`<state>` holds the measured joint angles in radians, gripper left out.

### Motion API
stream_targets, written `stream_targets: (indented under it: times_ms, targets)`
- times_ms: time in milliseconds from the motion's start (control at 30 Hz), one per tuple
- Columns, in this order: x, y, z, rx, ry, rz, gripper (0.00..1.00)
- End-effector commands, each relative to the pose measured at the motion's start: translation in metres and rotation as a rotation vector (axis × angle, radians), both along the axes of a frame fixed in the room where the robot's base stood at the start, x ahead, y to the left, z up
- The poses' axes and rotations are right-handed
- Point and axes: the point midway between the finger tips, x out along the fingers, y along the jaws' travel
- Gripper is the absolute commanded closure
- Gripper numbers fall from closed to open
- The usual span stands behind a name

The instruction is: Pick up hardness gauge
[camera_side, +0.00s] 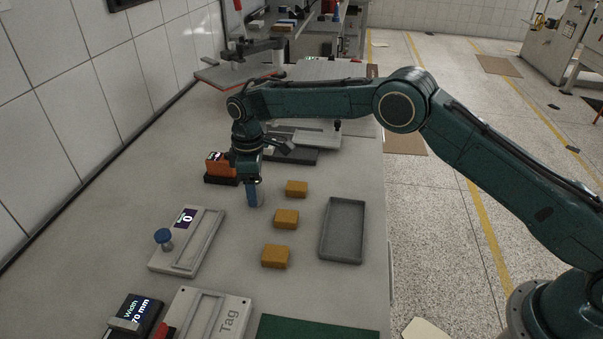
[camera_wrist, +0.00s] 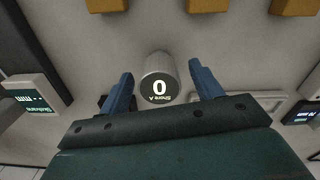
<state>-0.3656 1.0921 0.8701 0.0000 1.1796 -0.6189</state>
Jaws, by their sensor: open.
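The hardness gauge (camera_wrist: 158,76) is a short grey cylinder with a round dark face reading "0" and "Shore A". In the wrist view it stands between the two blue fingers of my gripper (camera_wrist: 164,88), with a gap on each side, near the fingertips. The fingers are open and hold nothing. In the side view my gripper (camera_side: 253,194) points down at the table, left of the orange-brown blocks. There the gauge (camera_side: 260,197) is a pale shape largely hidden behind a blue finger.
Three orange-brown blocks (camera_side: 285,219) stand right of the gripper, with a grey tray (camera_side: 324,232) beyond them. An orange device (camera_side: 218,167) is close on the left.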

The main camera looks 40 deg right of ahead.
Motion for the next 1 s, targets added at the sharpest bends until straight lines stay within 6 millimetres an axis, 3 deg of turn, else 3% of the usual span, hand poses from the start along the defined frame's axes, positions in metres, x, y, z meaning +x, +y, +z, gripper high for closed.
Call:
stream_targets:
  times_ms: [133,600,667,900,1000]
  targets:
    - [-0.0001,0.0000,-0.0082,0.000,0.000,0.000,0.35]
    - [-0.0001,-0.0001,-0.0081,0.000,0.000,0.000,0.35]
    - [-0.0001,-0.0001,-0.0081,0.000,0.000,0.000,0.43]
    - [-0.0001,-0.0001,-0.0080,0.000,0.000,0.000,0.90]
    - [0.0002,0.0001,-0.0073,0.000,-0.001,0.000,0.90]
